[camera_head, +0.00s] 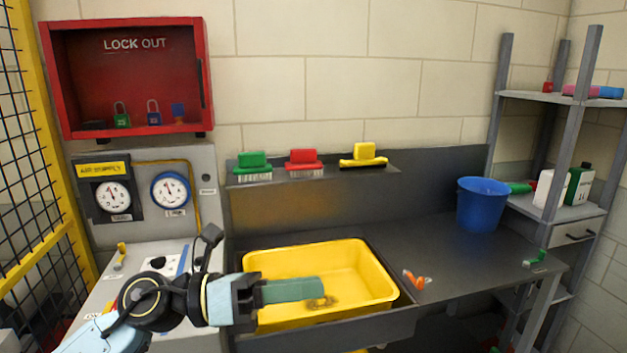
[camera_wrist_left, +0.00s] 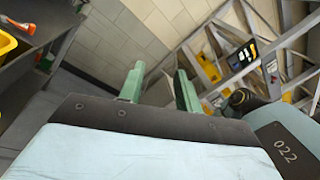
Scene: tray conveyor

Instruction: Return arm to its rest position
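My left arm comes in from the lower left of the head view. My left gripper (camera_head: 320,289) has grey-green fingers and points right, appearing in front of the yellow tub (camera_head: 374,268). In the left wrist view the two fingers of the left gripper (camera_wrist_left: 161,70) stand apart with nothing between them. The gripper hides part of the tub's front left side. My right gripper shows in neither view.
A dark bench (camera_head: 450,262) holds the tub, a blue bucket (camera_head: 482,205) and an orange-handled tool (camera_head: 414,280). Green, red and yellow brushes (camera_head: 304,162) sit on a ledge behind. A gauge panel (camera_head: 205,180) and yellow-framed mesh fence (camera_head: 62,190) stand left, grey shelving right.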

